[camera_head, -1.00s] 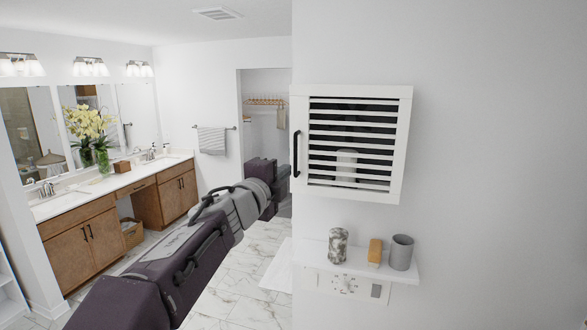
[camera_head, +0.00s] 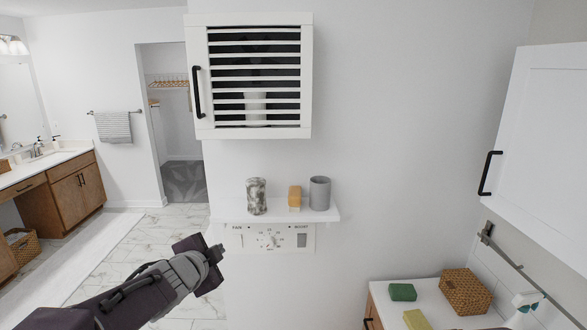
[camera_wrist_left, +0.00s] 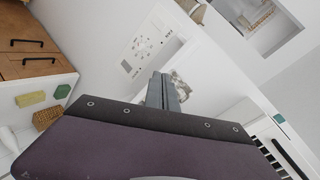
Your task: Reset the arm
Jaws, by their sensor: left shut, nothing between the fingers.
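My left arm comes in from the lower left in the head view. Its dark, grey-banded gripper (camera_head: 212,258) is in front of the wall's lower left end, below and left of the white shelf (camera_head: 330,214). In the left wrist view its two grey fingers (camera_wrist_left: 164,92) lie together, with nothing between them. My right gripper is in neither view.
A louvred white cabinet (camera_head: 203,132) hangs above the shelf, which holds a marbled cup (camera_head: 256,196), a wooden block (camera_head: 295,197) and a grey cup (camera_head: 319,193). A control panel (camera_head: 270,239) is below. A counter with a wicker basket (camera_head: 466,291) is at lower right.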

